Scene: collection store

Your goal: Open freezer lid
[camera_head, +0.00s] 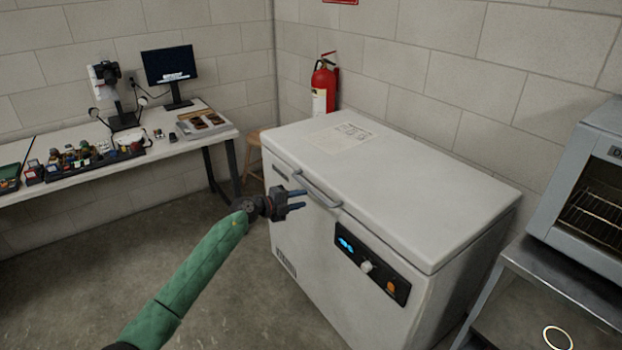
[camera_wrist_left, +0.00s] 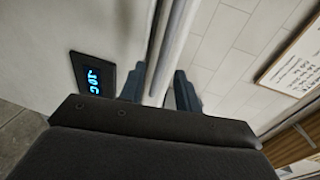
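The white chest freezer (camera_head: 330,260) stands against the wall with its lid (camera_head: 400,185) down. A grey bar handle (camera_head: 318,189) sits on the front edge of the lid, and it also shows in the left wrist view (camera_wrist_left: 172,40). My left gripper (camera_head: 301,199) is at the left part of the handle, its blue fingers pointing toward it. In the left wrist view the fingers (camera_wrist_left: 160,90) are apart, one on each side of the bar, with narrow gaps showing. Contact cannot be told. My right gripper is not in view.
A control panel with a lit display (camera_head: 371,268) is on the freezer front. A red extinguisher (camera_head: 324,86) hangs behind it. A wooden stool (camera_head: 254,138) and workbench (camera_head: 160,152) stand left. A metal stand (camera_head: 560,268) with an oven (camera_head: 590,190) is close at right.

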